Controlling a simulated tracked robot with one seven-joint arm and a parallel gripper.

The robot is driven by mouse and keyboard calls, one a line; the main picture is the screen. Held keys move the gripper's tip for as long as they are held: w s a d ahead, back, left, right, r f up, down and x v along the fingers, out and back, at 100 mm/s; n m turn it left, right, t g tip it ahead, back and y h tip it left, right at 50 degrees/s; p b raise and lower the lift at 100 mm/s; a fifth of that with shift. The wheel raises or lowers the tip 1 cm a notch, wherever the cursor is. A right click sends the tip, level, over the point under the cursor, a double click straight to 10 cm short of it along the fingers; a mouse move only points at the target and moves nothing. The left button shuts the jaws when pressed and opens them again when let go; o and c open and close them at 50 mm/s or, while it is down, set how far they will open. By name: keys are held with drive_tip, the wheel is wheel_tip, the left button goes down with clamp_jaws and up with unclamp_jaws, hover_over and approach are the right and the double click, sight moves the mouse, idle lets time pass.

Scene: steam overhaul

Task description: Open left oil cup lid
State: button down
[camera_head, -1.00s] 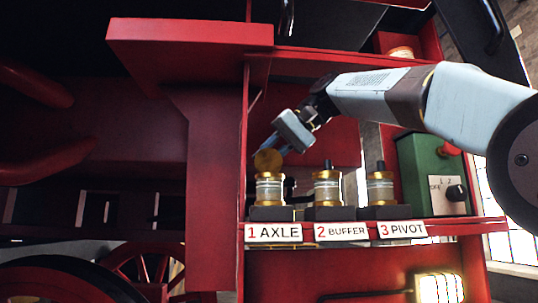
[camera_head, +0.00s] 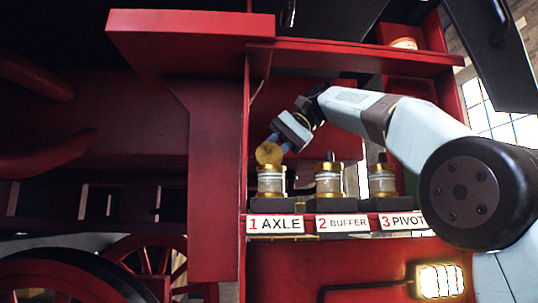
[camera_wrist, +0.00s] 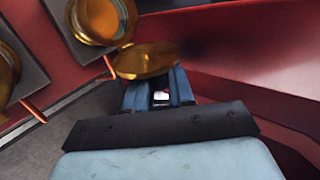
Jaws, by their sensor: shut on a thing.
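The left oil cup (camera_head: 271,182), a glass and brass cup, stands above the "1 AXLE" label. Its round brass lid (camera_head: 269,153) stands tilted up from the cup's top, so the cup is open. My gripper (camera_head: 280,144) reaches down from the upper right and is shut on the lid. In the wrist view, the lid (camera_wrist: 145,61) lies at the tips of my blue fingers (camera_wrist: 158,92). A cup with a gold rim (camera_wrist: 101,17) shows beyond it. The exact contact between fingers and lid is partly hidden.
The buffer cup (camera_head: 329,180) and the pivot cup (camera_head: 382,180) stand to the right on the same red shelf. A red upright (camera_head: 213,190) is close on the left. A red beam (camera_head: 360,62) runs above. A lit lamp (camera_head: 440,281) is below right.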

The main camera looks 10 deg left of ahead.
drive_tip(key=shift+w+f, duration=0.1)
drive_tip(key=c, duration=1.1)
unclamp_jaws()
